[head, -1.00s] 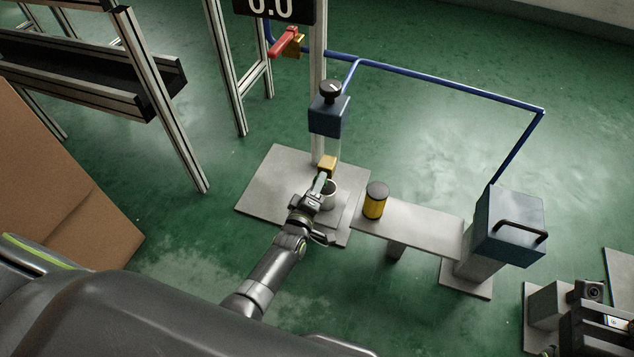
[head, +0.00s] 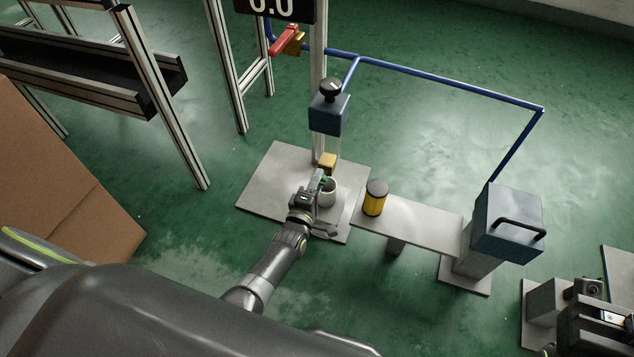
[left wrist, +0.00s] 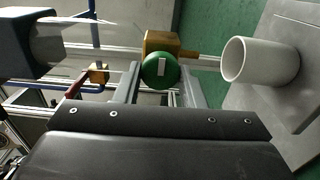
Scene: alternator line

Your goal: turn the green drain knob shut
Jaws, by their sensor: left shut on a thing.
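The green drain knob (left wrist: 155,74) is round with a pale bar on its face. In the left wrist view it sits between the two fingers of my left gripper (left wrist: 160,88), which is shut on it. The knob is on a brass valve body (left wrist: 160,44) with a thin outlet pipe toward a white cup. In the head view my left gripper (head: 322,182) is at the valve, and only a sliver of green shows. The brass block (head: 327,161) shows just beyond it.
The white cup (head: 328,192) stands on the grey base plate (head: 265,185), close to the gripper. A blue-grey block with a black knob (head: 329,114) is above the valve. A yellow-and-black cylinder (head: 375,199) stands on a bench to the right. A red-handled valve (head: 284,40) is farther back.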

